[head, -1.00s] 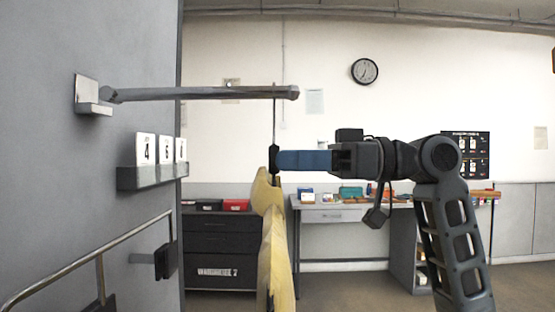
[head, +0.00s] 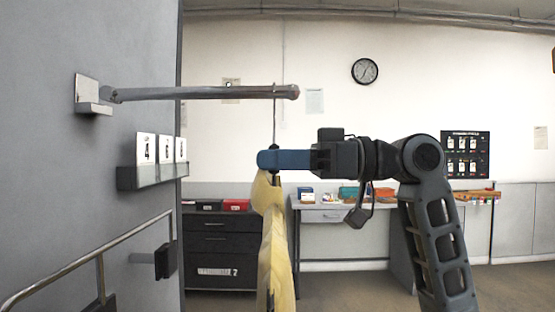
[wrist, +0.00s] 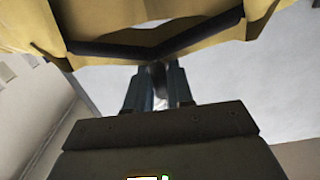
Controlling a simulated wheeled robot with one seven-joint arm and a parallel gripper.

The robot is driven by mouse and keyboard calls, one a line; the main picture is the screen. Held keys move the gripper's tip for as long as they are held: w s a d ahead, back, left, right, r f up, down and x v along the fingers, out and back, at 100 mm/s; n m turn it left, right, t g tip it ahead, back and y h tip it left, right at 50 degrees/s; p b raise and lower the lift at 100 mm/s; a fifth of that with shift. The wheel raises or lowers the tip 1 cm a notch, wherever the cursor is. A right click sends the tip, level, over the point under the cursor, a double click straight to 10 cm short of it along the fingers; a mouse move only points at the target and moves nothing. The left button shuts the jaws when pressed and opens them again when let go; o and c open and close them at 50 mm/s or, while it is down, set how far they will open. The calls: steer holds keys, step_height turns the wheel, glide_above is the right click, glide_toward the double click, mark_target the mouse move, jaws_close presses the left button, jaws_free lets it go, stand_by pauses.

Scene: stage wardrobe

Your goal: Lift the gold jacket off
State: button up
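The gold jacket (head: 272,250) hangs edge-on from a hanger. The thin hanger hook (head: 275,118) runs up to the end of a grey wall arm (head: 200,93). My gripper (head: 268,160), with blue fingers, is level just above the jacket's shoulder, and its tips reach past the line of the hook. In the wrist view my gripper (wrist: 158,90) has one finger on each side of the hanger's neck (wrist: 158,75). The black hanger (wrist: 155,48) and the gold cloth show above the fingers. Whether the fingers press on the neck is unclear.
A grey wall panel on the left carries a ledge (head: 155,177) with number cards and a metal rail (head: 90,255). Behind stand a dark drawer unit (head: 215,240) and a desk (head: 330,214) with small items. A clock (head: 365,71) is on the back wall.

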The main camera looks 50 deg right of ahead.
jaws_close()
steer(key=shift+r, duration=0.1)
steer(key=shift+r+p, duration=0.35)
steer(key=shift+r, duration=0.15)
steer(key=shift+s+d, duration=0.1)
steer(key=shift+s, duration=0.05)
steer(key=b+v, duration=0.1)
steer(key=v, duration=0.7)
steer(key=shift+s+d, duration=0.25)
steer(key=shift+s, duration=0.05)
stand_by(1.0)
stand_by(0.3)
steer(key=b+v, duration=0.1)
steer(key=v, duration=0.7)
stand_by(0.3)
